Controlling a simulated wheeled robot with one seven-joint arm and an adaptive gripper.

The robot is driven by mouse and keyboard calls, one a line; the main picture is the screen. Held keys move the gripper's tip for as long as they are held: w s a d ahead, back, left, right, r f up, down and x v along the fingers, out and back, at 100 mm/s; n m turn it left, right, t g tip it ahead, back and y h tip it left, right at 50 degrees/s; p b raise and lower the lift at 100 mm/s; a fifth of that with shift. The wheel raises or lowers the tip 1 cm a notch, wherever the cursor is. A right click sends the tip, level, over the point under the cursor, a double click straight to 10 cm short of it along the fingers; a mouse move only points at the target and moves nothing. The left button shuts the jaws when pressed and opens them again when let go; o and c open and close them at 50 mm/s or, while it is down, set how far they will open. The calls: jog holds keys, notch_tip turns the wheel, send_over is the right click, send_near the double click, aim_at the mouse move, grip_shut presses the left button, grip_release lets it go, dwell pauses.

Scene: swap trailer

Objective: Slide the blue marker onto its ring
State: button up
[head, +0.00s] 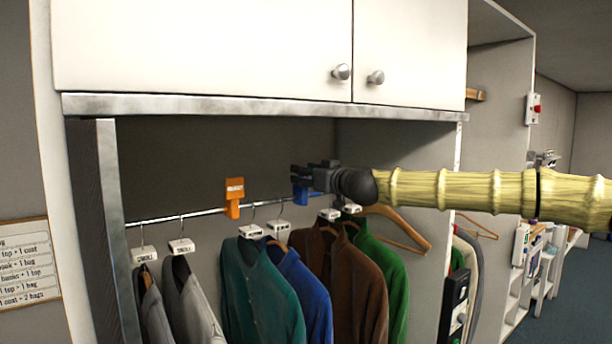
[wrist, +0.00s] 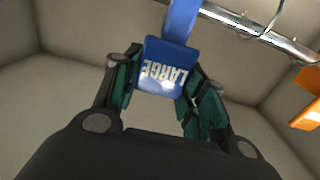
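The blue marker (head: 300,193) is at the rail, right of the orange marker, in the head view. In the wrist view the blue marker (wrist: 163,68) shows its "LARGE" plate between the fingers, with its blue neck running up beside the rail's near end in the picture. My gripper (head: 302,173) reaches in from the right, and its green-padded fingers (wrist: 160,90) appear shut on the plate's two side edges. I cannot tell whether the neck touches the rail. No separate ring can be made out on the rail (head: 180,216).
An orange marker (head: 234,197) sits on the rail to the left; its edge also shows in the wrist view (wrist: 306,100). Several garments on tagged hangers, including a teal shirt (head: 255,290), hang below. The white cupboard (head: 220,50) is close above, and a side panel (head: 425,165) stands right.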

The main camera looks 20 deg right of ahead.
grip_shut()
jog(key=d, duration=0.1)
jog(key=w+d+b, duration=0.1)
jog(key=d, duration=0.1)
jog(key=w+d+b, duration=0.1)
jog(key=d, duration=0.1)
jog(key=shift+d, duration=0.15)
jog(key=shift+f, duration=0.1)
jog(key=o, duration=1.1)
grip_release()
jog(key=shift+o, duration=0.2)
jog(key=v, duration=1.2)
